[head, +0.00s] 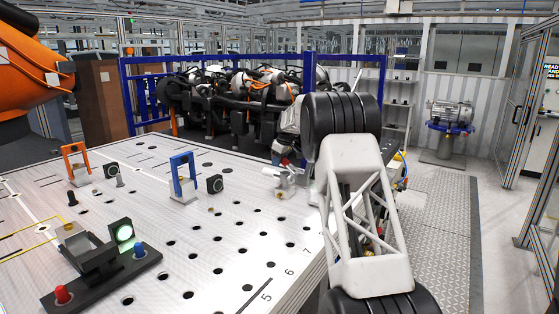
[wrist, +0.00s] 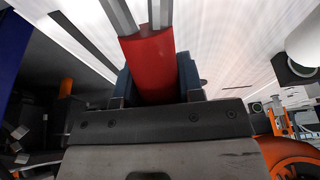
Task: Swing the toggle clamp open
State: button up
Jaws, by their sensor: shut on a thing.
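The toggle clamp's red handle grip (wrist: 155,62) fills the top middle of the wrist view, with two grey metal bars (wrist: 158,12) running from it to the top edge. My gripper (wrist: 155,85) is shut on this red grip, with a dark blue finger on each side. In the head view my gripper (head: 284,160) is small and partly hidden by my own arm, at the far right edge of the table. A pale part (head: 286,178) shows just below it. The clamp's base and arm are too small and covered to make out.
On the table (head: 225,240) stand an orange bracket (head: 75,160), a blue bracket (head: 183,175) and a black button panel (head: 100,275) with red and blue buttons and a green light. Small dark blocks stand between them. A blue-framed rack with engine parts (head: 235,90) is behind the table.

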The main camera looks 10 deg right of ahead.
jog(key=shift+w+a+f, duration=0.1)
jog(key=shift+a+f, duration=0.05)
jog(key=shift+f, duration=0.4)
jog(key=o, duration=0.7)
jog(key=shift+r, duration=0.2)
jog(key=shift+r, duration=4.4)
